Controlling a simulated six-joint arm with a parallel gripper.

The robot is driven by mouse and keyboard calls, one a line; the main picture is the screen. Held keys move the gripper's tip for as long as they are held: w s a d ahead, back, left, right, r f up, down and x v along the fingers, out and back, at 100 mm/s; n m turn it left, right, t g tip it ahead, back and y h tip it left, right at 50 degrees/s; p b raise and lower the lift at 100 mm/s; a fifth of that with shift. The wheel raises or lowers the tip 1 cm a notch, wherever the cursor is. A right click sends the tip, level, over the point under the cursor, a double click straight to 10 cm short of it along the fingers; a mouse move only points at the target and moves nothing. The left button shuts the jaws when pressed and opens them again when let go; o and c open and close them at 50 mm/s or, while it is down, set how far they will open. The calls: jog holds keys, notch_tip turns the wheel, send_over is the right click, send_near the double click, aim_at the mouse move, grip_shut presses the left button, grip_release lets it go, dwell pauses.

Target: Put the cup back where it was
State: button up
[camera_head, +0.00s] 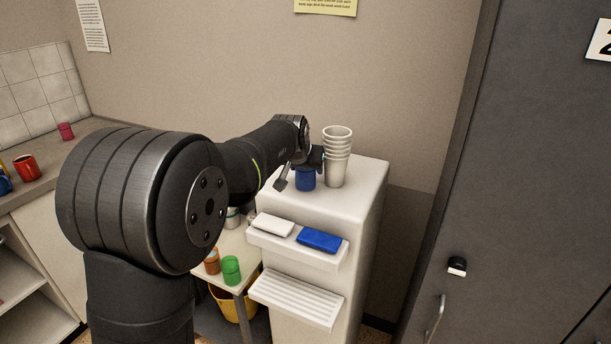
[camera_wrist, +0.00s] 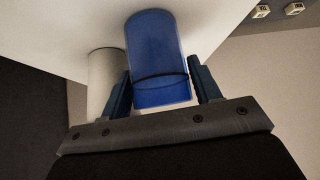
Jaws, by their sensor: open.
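A blue cup (camera_head: 305,180) stands upright on the flat top of a white water dispenser (camera_head: 300,205), just left of a stack of pale cups (camera_head: 337,160). My gripper (camera_head: 301,170) is at the blue cup, with its jaws open. In the wrist view the blue cup (camera_wrist: 157,40) lies between the two spread blue fingers (camera_wrist: 162,90); I cannot tell whether either finger touches it. The pale stack (camera_wrist: 103,75) shows close beside the left finger there. My wrist and fingers hide part of the cup in the head view.
The dispenser's front shelf holds a white block (camera_head: 273,225) and a blue block (camera_head: 319,241). An orange cup (camera_head: 212,261) and a green cup (camera_head: 231,270) stand on a low table to the left. A red mug (camera_head: 26,167) is on the counter. A dark locker (camera_head: 510,170) stands at right.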

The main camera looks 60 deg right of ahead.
jog(key=c, duration=0.8)
jog(key=shift+r, duration=0.15)
